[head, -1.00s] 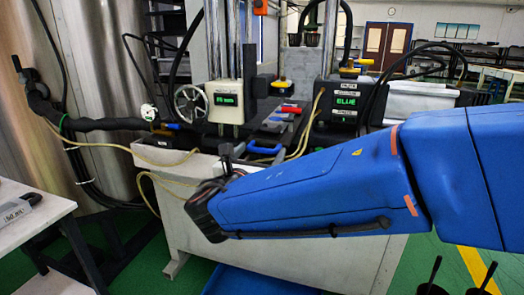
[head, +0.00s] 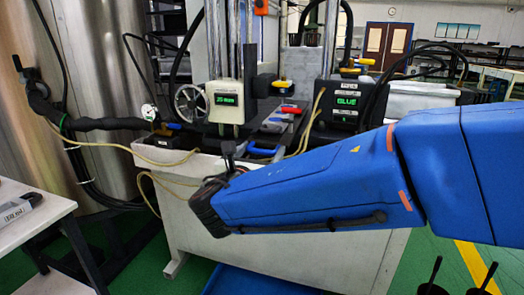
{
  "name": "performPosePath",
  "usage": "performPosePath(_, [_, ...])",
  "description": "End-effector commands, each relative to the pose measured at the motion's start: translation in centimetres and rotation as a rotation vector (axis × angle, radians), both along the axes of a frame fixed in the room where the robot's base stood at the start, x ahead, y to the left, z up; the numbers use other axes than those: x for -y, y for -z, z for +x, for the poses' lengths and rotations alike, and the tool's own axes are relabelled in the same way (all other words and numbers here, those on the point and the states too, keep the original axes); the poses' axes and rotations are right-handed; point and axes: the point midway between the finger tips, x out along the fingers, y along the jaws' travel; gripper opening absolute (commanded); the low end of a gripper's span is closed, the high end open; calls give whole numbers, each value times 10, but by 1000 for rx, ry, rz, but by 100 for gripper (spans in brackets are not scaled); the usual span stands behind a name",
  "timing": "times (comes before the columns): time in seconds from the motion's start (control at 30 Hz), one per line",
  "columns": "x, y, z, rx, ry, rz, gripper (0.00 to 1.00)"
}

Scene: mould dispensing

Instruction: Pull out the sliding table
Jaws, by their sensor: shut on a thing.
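The sliding table (head: 281,123) is a small grey metal plate on the machine's bench, in the middle of the head view. A blue handle (head: 263,149) is at its near end, and a red handle (head: 291,110) shows farther back. My gripper (head: 229,152) is small and dark, pointing up at the bench's front edge beside the blue handle. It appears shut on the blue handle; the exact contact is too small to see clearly. My blue arm comes in from the right and hides part of the bench front.
The pale machine bench (head: 190,225) stands behind my arm, with a green display (head: 226,99) and a control box (head: 340,103). A thin yellow hose (head: 311,128) runs near the handle. A white side table (head: 25,232) is at the left, and a blue tray (head: 262,282) lies below.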

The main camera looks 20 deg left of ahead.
Motion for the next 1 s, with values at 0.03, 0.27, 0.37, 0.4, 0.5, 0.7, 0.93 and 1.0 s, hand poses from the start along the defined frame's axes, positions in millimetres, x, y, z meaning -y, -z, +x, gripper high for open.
performPosePath(0.03, [1, 1, -6, -1, 1, 0, 34])
performPosePath(0.27, [-1, 1, -50, -2, -1, 0, 34])
performPosePath(0.37, [-2, 1, -75, -2, -1, -1, 34])
performPosePath(0.4, [-2, 1, -86, -2, -1, -1, 34])
performPosePath(0.5, [-3, 1, -111, -2, 0, -1, 34])
performPosePath(0.7, [-4, 1, -154, -1, 2, -3, 34])
performPosePath(0.93, [-4, 2, -187, -2, 5, -3, 34])
performPosePath(1.0, [-4, 2, -193, -2, 5, -3, 34])
